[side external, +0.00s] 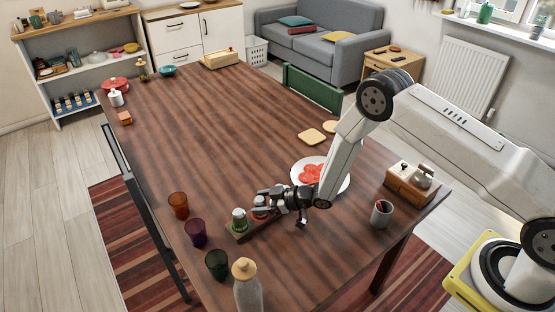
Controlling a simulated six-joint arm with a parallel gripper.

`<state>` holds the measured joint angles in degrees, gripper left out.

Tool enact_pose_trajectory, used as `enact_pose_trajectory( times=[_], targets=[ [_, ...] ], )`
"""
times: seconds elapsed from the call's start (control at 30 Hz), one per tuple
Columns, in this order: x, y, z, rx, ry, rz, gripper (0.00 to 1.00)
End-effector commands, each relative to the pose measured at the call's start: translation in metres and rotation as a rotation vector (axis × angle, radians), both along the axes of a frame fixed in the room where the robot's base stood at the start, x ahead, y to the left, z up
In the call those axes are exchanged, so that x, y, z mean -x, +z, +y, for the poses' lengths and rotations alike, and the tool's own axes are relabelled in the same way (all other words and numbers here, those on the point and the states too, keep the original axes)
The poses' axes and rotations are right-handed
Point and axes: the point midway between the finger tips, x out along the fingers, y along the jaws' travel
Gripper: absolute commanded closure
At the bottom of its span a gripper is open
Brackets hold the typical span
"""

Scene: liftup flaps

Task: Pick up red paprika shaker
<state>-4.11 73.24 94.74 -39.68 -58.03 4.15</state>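The red paprika shaker (260,202) stands at the right end of a small dark wooden rack (264,225) near the front of the table. Only part of it shows; my gripper's fingers are around it. My gripper (262,203) reaches in from the right, low over the rack, with a finger on either side of the red shaker. I cannot tell whether the fingers touch it.
An orange glass (178,205), a purple glass (195,233) and a green glass (217,264) stand left of the rack. A bottle (246,288) stands in front. A white plate with red slices (339,184) lies behind my gripper. The table's middle (215,130) is clear.

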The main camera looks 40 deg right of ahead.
Motion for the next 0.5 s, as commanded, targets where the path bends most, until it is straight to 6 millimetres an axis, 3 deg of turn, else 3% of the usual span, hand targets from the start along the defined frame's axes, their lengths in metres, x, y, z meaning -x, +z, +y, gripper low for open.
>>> enact_pose_trajectory(
  times=[0.03, 0.2, 0.23, 0.5],
  targets=[
    [0.0000, 0.0001, -0.0001, 0.000, 0.000, 0.000, 0.43],
    [0.0000, 0.0001, -0.0001, 0.000, 0.000, 0.000, 0.97],
    [0.0000, 0.0001, -0.0001, 0.000, 0.000, 0.000, 1.00],
    [-0.0003, 0.0009, -0.0001, -0.001, 0.000, -0.001, 1.00]
  ],
)
